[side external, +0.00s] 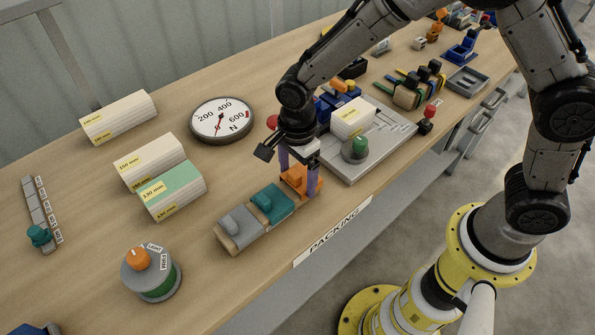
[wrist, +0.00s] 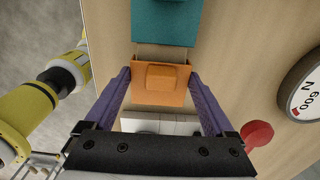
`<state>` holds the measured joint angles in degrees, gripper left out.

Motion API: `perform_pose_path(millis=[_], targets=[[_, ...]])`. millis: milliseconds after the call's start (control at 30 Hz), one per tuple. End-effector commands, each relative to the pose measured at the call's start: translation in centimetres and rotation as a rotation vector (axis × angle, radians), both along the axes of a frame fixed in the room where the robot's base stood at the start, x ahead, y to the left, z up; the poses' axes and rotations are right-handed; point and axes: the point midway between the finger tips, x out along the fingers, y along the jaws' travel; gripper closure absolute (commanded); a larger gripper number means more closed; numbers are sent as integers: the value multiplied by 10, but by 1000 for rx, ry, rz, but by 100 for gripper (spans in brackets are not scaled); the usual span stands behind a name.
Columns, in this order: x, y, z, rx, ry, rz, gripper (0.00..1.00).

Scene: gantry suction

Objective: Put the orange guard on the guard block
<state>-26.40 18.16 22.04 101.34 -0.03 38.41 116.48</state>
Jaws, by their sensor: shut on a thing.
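My gripper (side external: 298,178) is shut on the orange guard (side external: 293,175), with one purple finger on each side of it. The guard also shows between the fingers in the wrist view (wrist: 160,82). The guard block (side external: 238,243) is a long pale wooden block near the table's front edge. It carries a grey guard (side external: 236,228) at its left end and a teal guard (side external: 271,202) beside that. The orange guard is level and in line with them at the block's right end, beside the teal one. I cannot tell whether it rests on the block or is slightly above it.
A grey plate (side external: 388,143) with a white block (side external: 352,118) and a green knob (side external: 360,144) lies just right of my gripper. A round dial (side external: 222,119) and a red knob (wrist: 257,133) are nearby.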

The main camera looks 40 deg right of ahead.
Motion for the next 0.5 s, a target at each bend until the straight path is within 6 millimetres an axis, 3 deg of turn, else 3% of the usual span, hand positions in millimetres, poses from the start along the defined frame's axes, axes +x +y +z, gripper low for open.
perform_pose_path(millis=[367, 400, 500], targets=[[0, 0, -9, 0, 0, 0, 64], [0, 0, -9, 0, 0, 0, 7], [0, 0, -9, 0, 0, 0, 0]])
